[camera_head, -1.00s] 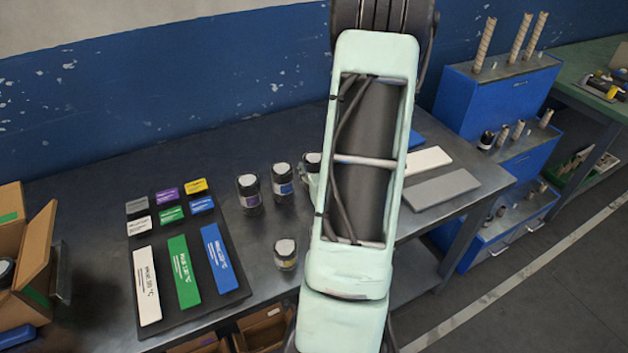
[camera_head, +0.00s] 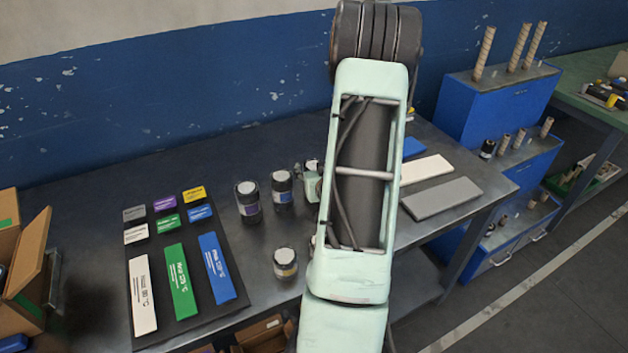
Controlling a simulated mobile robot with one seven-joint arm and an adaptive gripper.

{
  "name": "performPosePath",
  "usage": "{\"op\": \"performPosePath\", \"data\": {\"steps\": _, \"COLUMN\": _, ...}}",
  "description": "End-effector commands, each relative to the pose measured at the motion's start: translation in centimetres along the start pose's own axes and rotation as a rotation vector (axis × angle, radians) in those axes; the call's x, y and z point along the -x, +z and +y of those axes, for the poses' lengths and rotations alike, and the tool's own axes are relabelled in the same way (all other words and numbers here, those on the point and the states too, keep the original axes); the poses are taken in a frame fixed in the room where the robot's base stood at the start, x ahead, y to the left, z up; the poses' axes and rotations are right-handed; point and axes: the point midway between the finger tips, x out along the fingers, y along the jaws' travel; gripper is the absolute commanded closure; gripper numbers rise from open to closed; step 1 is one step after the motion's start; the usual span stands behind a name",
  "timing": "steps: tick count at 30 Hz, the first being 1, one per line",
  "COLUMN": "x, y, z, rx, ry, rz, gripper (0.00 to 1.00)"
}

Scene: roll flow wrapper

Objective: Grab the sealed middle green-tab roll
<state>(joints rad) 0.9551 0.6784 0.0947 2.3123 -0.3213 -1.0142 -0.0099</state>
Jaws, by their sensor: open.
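Several dark rolls with white tops stand on the grey workbench (camera_head: 90,170). Another roll (camera_head: 286,263) stands nearer, with a pale label. A further roll top (camera_head: 312,164) shows beside my arm, mostly covered. I see no green tab on any roll from here. My pale green arm crosses the middle of the view and hides the bench behind it. I cannot make out my gripper's fingers; they appear to be hidden behind the arm.
A dark mat (camera_head: 221,310) at left holds small colour cards and long white, green and blue plates. An open cardboard box (camera_head: 27,265) is at far left. White (camera_head: 426,168) and grey (camera_head: 441,198) slabs lie right of my arm. A blue stepped cabinet (camera_head: 497,110) stands beyond.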

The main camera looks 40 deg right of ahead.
Motion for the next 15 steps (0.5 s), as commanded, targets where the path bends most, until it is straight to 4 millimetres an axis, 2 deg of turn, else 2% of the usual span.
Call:
{"op": "performPosePath", "data": {"steps": 5, "x": 0.0, "y": 0.0, "z": -0.01, "rx": 0.0, "ry": 0.0, "rz": 0.0, "gripper": 0.49}}
{"op": "performPosePath", "data": {"steps": 15, "x": 0.02, "y": 0.01, "z": -0.01, "rx": 0.0, "ry": 0.0, "rz": 0.0, "gripper": 0.86}}
